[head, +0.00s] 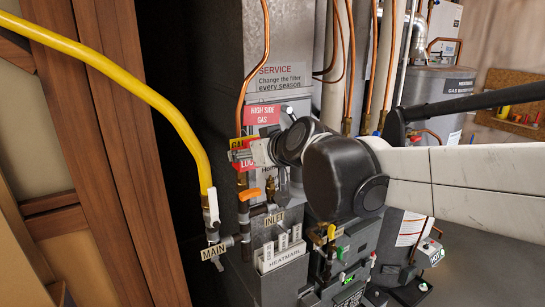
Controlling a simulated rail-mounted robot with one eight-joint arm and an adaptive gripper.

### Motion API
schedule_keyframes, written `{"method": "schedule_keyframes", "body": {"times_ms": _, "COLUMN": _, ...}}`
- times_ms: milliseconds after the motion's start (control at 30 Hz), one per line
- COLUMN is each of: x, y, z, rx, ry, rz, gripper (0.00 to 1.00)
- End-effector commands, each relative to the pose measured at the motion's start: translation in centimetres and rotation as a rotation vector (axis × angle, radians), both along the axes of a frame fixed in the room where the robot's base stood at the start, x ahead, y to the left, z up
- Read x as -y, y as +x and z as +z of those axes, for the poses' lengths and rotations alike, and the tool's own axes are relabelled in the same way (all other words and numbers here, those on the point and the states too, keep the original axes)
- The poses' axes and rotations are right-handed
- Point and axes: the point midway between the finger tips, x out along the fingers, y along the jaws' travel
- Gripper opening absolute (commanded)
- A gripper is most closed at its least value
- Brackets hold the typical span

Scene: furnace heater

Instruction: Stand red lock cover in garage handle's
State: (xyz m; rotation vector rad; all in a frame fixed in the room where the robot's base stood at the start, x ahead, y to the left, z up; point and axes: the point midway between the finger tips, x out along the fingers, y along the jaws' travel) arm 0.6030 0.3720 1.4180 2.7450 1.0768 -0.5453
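A red piece with white lettering that seems to start "LO" (246,166) shows at the grey furnace cabinet, below a yellow label (237,144). An orange handle (249,194) sits on the pipe just below. No garage handle can be made out.
A yellow gas hose (150,95) runs down to a valve by the MAIN tag (214,252). An INLET tag (274,217) and a small white box (281,256) are below. Copper pipes and a grey tank (440,90) stand behind. Wooden framing (110,100) is left.

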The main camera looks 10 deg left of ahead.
Motion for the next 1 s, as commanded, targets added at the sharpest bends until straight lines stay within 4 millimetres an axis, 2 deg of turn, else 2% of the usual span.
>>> {"method": "schedule_keyframes", "body": {"times_ms": 567, "x": 0.1, "y": -0.1, "z": -0.1, "rx": 0.0, "ry": 0.0, "rz": -0.001, "gripper": 0.33}}
{"method": "schedule_keyframes", "body": {"times_ms": 767, "x": 0.1, "y": 0.0, "z": -1.1, "rx": 0.0, "ry": 0.0, "rz": -0.001, "gripper": 0.33}}
{"method": "schedule_keyframes", "body": {"times_ms": 1000, "x": 0.1, "y": 0.0, "z": -3.0, "rx": 0.0, "ry": 0.0, "rz": -0.001, "gripper": 0.33}}
